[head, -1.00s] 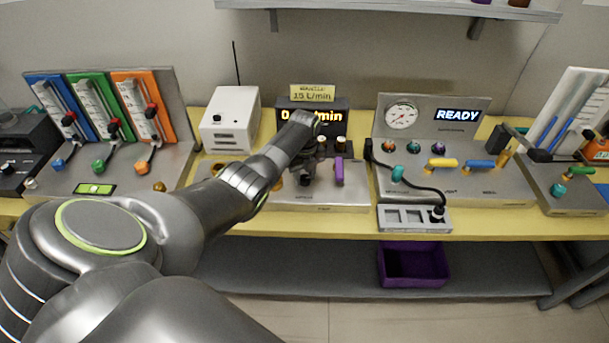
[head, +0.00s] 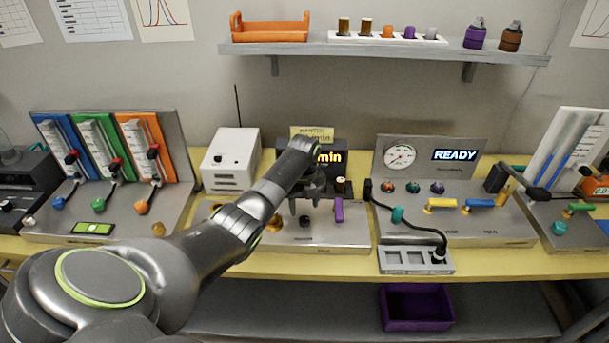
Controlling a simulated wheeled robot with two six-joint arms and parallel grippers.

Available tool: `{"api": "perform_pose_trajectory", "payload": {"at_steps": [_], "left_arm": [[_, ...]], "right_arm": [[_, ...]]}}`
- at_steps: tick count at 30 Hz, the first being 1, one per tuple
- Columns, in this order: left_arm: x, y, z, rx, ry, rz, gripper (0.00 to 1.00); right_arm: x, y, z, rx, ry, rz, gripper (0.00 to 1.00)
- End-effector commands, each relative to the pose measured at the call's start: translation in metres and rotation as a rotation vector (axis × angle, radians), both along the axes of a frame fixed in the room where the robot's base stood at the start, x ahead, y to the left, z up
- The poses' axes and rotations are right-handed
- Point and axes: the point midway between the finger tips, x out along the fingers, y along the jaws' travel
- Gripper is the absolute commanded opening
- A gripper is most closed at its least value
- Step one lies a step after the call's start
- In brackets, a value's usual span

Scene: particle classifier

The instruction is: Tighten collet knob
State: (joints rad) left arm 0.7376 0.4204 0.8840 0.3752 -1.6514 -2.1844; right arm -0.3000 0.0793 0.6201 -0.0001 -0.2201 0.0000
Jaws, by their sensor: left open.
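My left gripper (head: 305,206) hangs over the middle metal panel (head: 345,234), fingers pointing down and apart, with nothing seen between them. A small dark knob (head: 305,221) sits on the panel just below the fingertips, with a small gap in the picture. A brass knob (head: 274,223) stands to its left, partly behind my forearm. A purple lever (head: 339,210) stands upright to the right. I cannot tell which of these is the collet knob. My arm hides part of the display (head: 330,157) behind. My right gripper is out of view.
A panel with a gauge (head: 400,155), a READY screen and coloured levers stands to the right, with a black cable and grey slotted tray (head: 416,262). Flow meters (head: 90,150) and a white box (head: 231,160) stand left. A shelf (head: 390,50) hangs above.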

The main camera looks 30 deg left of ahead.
Motion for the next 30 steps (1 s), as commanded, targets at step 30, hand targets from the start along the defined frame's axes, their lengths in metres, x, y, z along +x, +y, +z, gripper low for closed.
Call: {"api": "perform_pose_trajectory", "payload": {"at_steps": [30], "left_arm": [[0.000, 0.000, 0.121, 0.000, 0.000, -0.001, 0.56]], "right_arm": [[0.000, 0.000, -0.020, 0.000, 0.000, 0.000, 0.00]]}}
